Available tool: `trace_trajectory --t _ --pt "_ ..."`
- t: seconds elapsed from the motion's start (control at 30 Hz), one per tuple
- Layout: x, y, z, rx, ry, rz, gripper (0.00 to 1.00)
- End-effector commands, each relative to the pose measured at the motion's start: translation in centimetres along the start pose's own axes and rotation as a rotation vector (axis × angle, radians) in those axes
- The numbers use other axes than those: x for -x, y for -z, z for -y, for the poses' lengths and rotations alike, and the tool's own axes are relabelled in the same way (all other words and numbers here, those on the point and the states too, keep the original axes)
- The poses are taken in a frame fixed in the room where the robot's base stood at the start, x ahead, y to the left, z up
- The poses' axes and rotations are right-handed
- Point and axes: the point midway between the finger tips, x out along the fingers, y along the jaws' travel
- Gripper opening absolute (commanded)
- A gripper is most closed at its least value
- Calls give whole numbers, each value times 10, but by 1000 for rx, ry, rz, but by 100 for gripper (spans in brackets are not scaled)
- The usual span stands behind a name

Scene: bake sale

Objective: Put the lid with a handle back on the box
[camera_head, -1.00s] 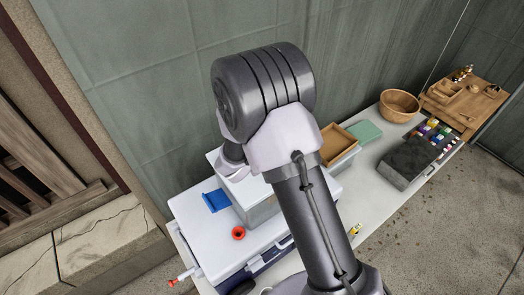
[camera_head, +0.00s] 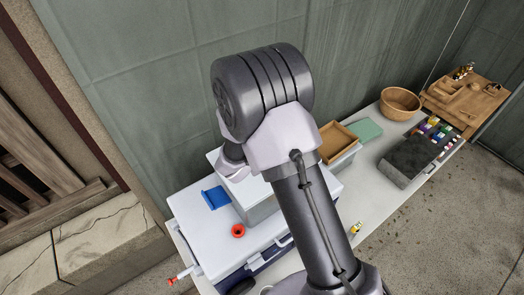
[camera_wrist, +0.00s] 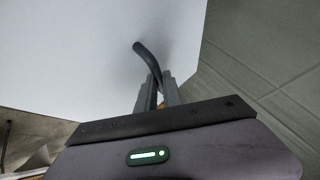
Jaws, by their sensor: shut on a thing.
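The white lid (camera_wrist: 75,45) fills much of the wrist view as a flat pale surface, with a dark curved handle (camera_wrist: 146,56) rising from it. My gripper (camera_wrist: 158,92) is shut on the handle. In the head view the lid (camera_head: 247,188) shows as a white top at the pale grey box (camera_head: 262,212), partly behind my arm. I cannot tell whether the lid rests fully on the box or sits slightly above it. My fingertips are hidden in the head view.
The box stands by a white cooler-like case (camera_head: 193,235) bearing a blue item (camera_head: 216,198) and a red ring (camera_head: 238,230). To the right are a wooden tray (camera_head: 337,143), green cloth (camera_head: 366,129), wooden bowl (camera_head: 400,103) and dark grey block (camera_head: 407,160). A wall runs close behind.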

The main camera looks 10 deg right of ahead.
Motion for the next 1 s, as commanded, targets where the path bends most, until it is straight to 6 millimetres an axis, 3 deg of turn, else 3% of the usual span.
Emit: trace_trajectory --t 0.93,1.0 --pt "-17 -12 -13 -1 0 -1 0" --pt "-16 -12 -12 -1 0 -1 20"
